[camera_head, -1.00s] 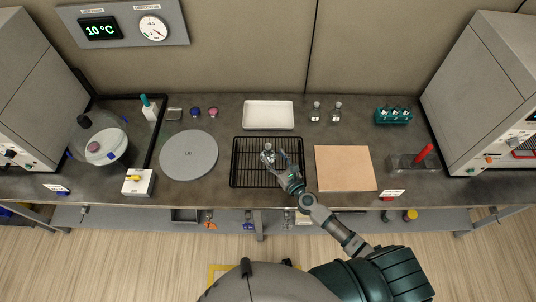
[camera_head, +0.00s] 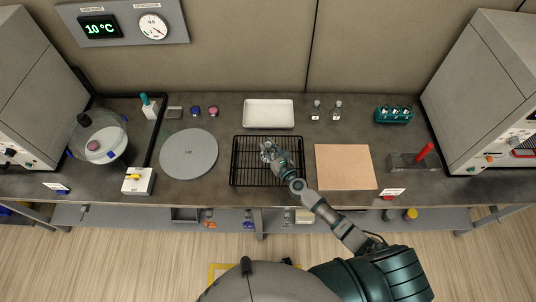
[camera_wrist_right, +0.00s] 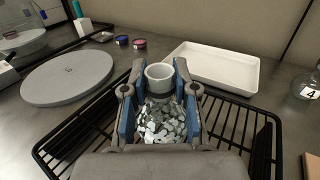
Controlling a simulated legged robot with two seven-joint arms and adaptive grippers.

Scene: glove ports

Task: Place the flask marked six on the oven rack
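My right gripper (camera_head: 268,154) is over the black wire oven rack (camera_head: 240,178) in the head view. In the right wrist view the gripper (camera_wrist_right: 160,95) has its two blue-padded fingers on either side of a clear flask (camera_wrist_right: 160,75) with a pale round mouth and grey flakes inside. The fingers are shut on the flask. The flask's number is hidden, and whether its base touches the rack (camera_wrist_right: 262,135) cannot be seen. Two other flasks (camera_head: 315,112) (camera_head: 336,112) stand behind the rack to the right; one shows a 4 in the wrist view (camera_wrist_right: 308,90). My left gripper is not in view.
A white tray (camera_head: 268,114) lies just behind the rack. A grey round plate (camera_head: 189,155) is left of it and a tan board (camera_head: 345,168) right. A teal vial holder (camera_head: 393,115) and a clear dome vessel (camera_head: 98,140) stand farther out.

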